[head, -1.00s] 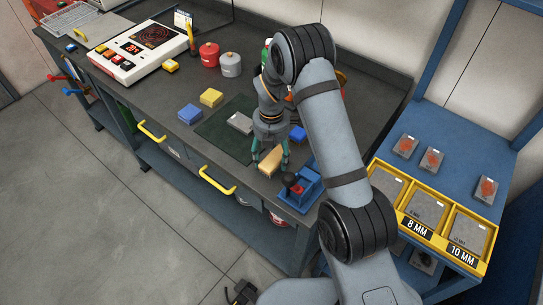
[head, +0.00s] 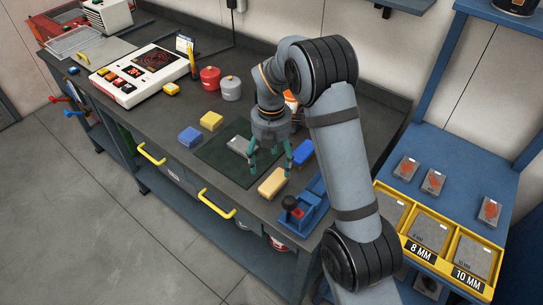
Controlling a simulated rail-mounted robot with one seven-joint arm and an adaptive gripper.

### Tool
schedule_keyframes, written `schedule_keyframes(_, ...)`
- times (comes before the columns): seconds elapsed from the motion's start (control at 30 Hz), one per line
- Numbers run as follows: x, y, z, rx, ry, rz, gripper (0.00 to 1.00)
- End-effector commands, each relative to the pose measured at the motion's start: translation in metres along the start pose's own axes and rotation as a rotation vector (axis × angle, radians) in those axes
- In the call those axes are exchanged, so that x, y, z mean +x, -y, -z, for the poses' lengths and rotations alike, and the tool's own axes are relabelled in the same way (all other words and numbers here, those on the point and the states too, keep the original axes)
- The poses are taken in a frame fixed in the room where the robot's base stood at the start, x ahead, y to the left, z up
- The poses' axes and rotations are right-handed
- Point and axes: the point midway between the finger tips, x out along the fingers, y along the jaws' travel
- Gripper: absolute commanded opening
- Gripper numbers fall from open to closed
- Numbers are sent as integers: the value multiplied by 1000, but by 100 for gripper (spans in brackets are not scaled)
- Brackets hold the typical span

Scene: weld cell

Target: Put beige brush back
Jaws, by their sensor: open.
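The beige brush (head: 272,183) shows as a small tan block on the dark bench top, just off the front right edge of the dark green mat (head: 217,153). My gripper (head: 270,172) points down above and behind the brush. Its two teal fingers are spread apart and nothing shows between them. The fingertips look clear of the brush, though the height gap is hard to judge from this view.
A grey block (head: 238,145) lies on the mat. A blue block (head: 302,152) is close to the right finger, and a blue fixture with a dark knob (head: 291,203) stands in front. Yellow (head: 211,120) and blue (head: 189,137) blocks lie left.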

Motion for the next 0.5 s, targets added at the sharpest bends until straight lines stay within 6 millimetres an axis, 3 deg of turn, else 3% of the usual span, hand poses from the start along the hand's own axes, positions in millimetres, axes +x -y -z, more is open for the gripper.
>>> schedule_keyframes(0.2,-28,0,-1,0,1,-1,74)
schedule_keyframes(0.5,-34,0,0,0,-1,0,74)
